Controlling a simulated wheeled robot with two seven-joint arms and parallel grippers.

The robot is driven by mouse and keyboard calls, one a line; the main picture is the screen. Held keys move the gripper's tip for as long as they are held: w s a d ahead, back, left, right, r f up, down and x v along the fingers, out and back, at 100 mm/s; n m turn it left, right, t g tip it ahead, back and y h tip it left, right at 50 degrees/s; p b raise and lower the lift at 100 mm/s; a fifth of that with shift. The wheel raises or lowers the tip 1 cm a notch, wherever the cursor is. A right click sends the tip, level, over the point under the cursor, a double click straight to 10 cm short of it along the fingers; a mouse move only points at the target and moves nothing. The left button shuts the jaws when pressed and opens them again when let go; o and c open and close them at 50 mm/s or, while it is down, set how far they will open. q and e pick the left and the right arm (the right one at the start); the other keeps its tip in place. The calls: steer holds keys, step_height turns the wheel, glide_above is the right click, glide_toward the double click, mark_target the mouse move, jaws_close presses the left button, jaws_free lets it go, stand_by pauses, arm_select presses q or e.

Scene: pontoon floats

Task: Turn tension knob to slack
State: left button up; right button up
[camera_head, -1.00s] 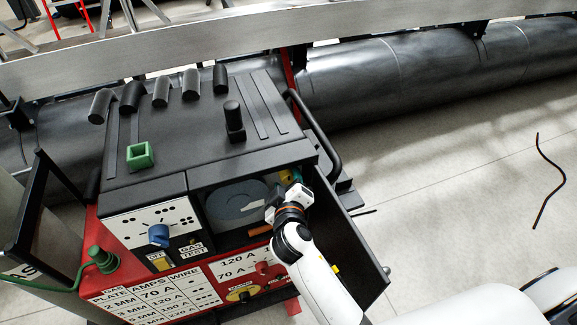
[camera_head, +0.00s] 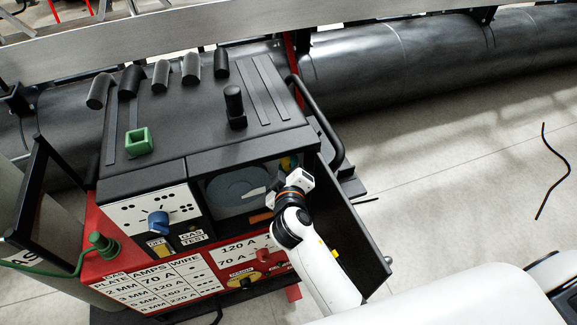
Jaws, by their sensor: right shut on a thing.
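The welding machine (camera_head: 160,180) stands with its side compartment (camera_head: 225,222) open, a grey wire spool (camera_head: 238,190) inside. At the compartment's upper right is a small yellow and teal part (camera_head: 288,163), probably the wire feeder with the tension knob. My right gripper (camera_head: 278,182) reaches into the opening just below that part. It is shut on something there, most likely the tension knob. The gripper's own body hides its fingertips and the knob, so I cannot see the knob's setting. My left gripper is not in view.
The open black door (camera_head: 352,235) stands close to the right of my right arm. A blue knob (camera_head: 158,222) is on the front panel. A green square cup (camera_head: 139,142) and black cylinders (camera_head: 192,68) are on top. Floor at right is mostly clear.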

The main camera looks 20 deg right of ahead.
steer(key=shift+f+n+t+h+b, duration=0.35)
steer(key=shift+n+h+b, duration=0.15)
steer(key=shift+n+b, duration=0.65)
steer(key=n+b, duration=0.2)
steer(key=n+t+h+b, duration=0.1)
steer(key=n+b, duration=0.1)
steer(key=b, duration=0.1)
steer(key=shift+f+t+h, duration=0.1)
steer(key=shift+t+h, duration=0.15)
steer(key=shift+h, duration=0.05)
steer(key=n+t+b, duration=0.1)
steer(key=n+b, duration=0.2)
steer(key=n, duration=0.1)
steer(key=shift+n+t, duration=0.35)
steer(key=shift+t, duration=0.05)
steer(key=n+t+b, duration=0.1)
steer(key=n, duration=0.1)
steer(key=shift+n, duration=0.4)
steer(key=shift+n+t+b, duration=0.3)
steer(key=shift+n+b, duration=0.15)
steer(key=shift+n, duration=0.15)
steer(key=shift+y, duration=0.5)
steer(key=o, duration=0.9)
steer(key=shift+w, duration=0.1)
steer(key=shift+c, duration=0.2)
steer(key=shift+o, duration=0.6)
